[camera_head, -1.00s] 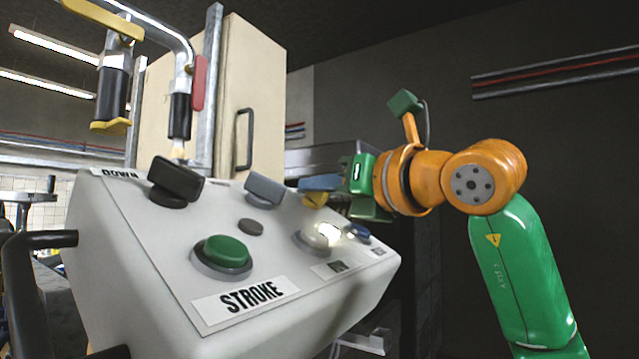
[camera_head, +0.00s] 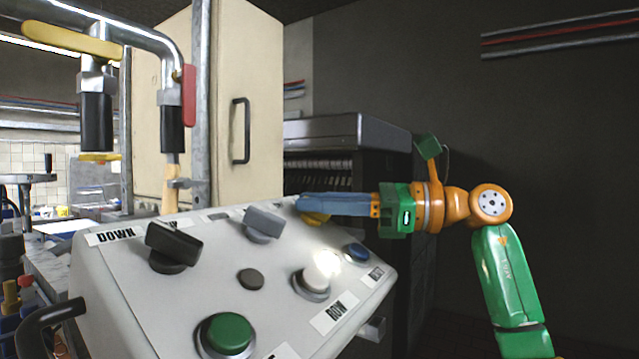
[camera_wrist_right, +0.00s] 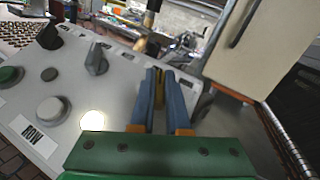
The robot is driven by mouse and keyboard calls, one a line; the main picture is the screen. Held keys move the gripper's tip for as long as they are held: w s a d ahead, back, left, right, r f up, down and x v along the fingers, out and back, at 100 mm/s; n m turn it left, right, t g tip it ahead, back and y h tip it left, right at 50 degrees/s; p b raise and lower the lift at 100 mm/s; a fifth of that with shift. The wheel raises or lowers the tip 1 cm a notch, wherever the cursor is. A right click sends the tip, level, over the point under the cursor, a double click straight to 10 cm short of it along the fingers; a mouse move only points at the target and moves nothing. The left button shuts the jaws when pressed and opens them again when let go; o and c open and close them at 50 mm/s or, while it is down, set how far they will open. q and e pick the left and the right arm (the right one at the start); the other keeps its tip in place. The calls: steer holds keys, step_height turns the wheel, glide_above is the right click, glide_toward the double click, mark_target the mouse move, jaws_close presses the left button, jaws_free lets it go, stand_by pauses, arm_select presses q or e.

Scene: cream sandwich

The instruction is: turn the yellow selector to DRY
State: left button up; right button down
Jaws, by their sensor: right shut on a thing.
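The yellow selector (camera_head: 316,217) sits at the far right of the sloped panel's upper row, mostly hidden behind my right gripper in the head view. In the right wrist view the yellow selector (camera_wrist_right: 158,88) shows as a strip between the two blue fingers. My right gripper (camera_head: 302,204) comes in from the right, with its fingers shut on the selector from both sides. It also shows in the right wrist view (camera_wrist_right: 159,80). No DRY label can be read in these frames. My left gripper is not in view.
Metal pipes with valves stand at the left, before a cream cabinet (camera_head: 262,60).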

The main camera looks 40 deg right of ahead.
steer(key=shift+n+g+y, duration=0.4)
steer(key=shift+n+g, duration=0.1)
steer(key=shift+n, duration=0.1)
steer(key=c, duration=0.9)
jaws_free()
steer(key=v, duration=0.7)
steer(key=shift+d, duration=0.15)
steer(key=shift+w, duration=0.1)
